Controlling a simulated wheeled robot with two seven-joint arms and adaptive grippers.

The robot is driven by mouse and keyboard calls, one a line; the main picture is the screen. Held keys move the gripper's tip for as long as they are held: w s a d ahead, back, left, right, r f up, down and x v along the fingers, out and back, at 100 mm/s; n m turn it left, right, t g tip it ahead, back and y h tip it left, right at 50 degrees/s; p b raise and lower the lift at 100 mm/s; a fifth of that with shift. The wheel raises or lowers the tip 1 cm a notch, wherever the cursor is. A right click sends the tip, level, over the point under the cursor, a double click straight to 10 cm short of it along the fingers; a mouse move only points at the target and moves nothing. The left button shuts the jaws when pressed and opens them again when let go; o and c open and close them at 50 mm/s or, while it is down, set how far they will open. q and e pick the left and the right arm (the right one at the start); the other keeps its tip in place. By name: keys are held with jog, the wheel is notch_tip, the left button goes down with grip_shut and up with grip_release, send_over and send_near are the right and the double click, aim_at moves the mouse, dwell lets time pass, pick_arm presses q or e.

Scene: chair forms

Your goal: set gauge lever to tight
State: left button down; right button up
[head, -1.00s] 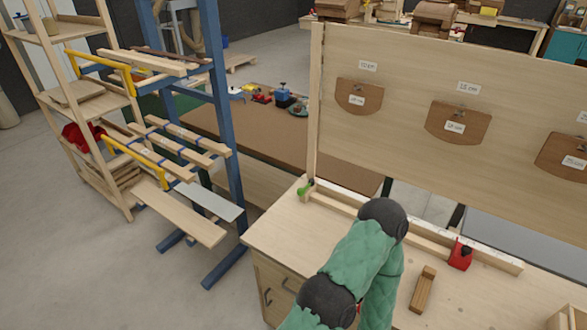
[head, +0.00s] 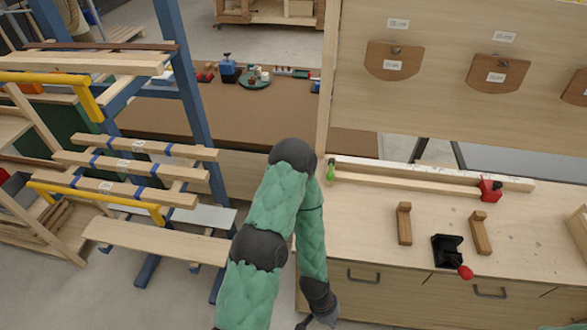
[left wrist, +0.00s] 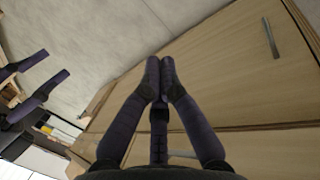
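A wooden fence rail (head: 410,182) lies along the back of the workbench. A small green piece (head: 331,171) stands at its left end and a red block (head: 490,190) sits near its right end. A black fixture with a red knob (head: 447,250) is at the bench's front edge. I cannot tell which piece is the gauge lever or how it is set. My left gripper (head: 318,321) is low in front of the bench, mostly cut off by the head view's bottom edge. In the left wrist view its fingers (left wrist: 160,75) meet at the tips with nothing between them.
Two wooden blocks (head: 404,223) (head: 480,233) lie on the bench (head: 360,215). Drawers with handles (head: 363,277) are below. A blue rack with boards (head: 190,80) stands at the left. A hanging panel (head: 450,40) rises behind the bench.

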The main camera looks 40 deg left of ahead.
pick_arm(q)
jog(key=shift+s+a, duration=0.15)
jog(key=shift+a, duration=0.15)
pick_arm(e)
jog(key=shift+s+a, duration=0.15)
jog(key=shift+a, duration=0.15)
